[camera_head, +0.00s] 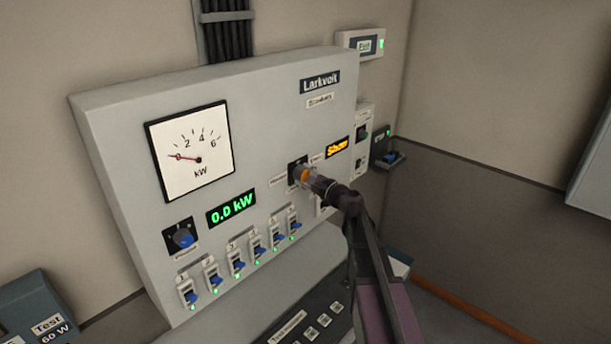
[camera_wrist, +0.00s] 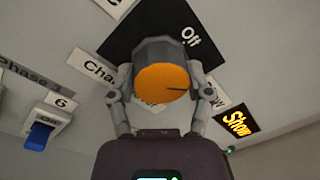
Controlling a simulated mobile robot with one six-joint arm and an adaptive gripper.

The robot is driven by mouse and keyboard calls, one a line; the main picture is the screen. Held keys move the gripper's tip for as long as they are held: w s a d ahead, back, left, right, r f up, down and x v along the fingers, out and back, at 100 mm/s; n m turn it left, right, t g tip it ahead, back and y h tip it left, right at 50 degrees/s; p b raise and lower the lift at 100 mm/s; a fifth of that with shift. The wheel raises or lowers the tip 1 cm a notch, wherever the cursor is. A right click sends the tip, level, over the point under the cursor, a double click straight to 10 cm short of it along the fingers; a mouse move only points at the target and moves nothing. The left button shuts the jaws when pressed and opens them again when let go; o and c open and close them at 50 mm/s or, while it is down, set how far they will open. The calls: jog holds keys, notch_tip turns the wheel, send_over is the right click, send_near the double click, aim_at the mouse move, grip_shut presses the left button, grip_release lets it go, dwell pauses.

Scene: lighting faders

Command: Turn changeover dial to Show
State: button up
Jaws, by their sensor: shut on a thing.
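The changeover dial (camera_wrist: 163,82) has an orange face and a grey rim, on a black plate (camera_wrist: 115,50) marked "Off". My gripper (camera_wrist: 160,74) is shut on it, one finger on each side. The dark pointer line on its face points right, toward a label partly hidden behind the right finger. The lit orange display (camera_wrist: 236,122) reads "Show". In the head view the dial (camera_head: 304,175) is mostly covered by my gripper (camera_head: 308,177), and the display (camera_head: 338,147) also reads "Show".
The grey panel (camera_head: 260,100) carries a kW meter (camera_head: 191,150), a green "0.0 kW" readout (camera_head: 231,208), a blue knob (camera_head: 183,238) and several blue switches (camera_head: 238,264) below. One blue switch (camera_wrist: 40,135) is close at left in the wrist view.

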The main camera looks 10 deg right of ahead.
jog(key=shift+w+r+m, duration=0.1)
jog(key=shift+w+m, duration=0.05)
jog(key=shift+m, duration=0.55)
jog(key=o, duration=1.1)
jog(key=shift+o, duration=0.2)
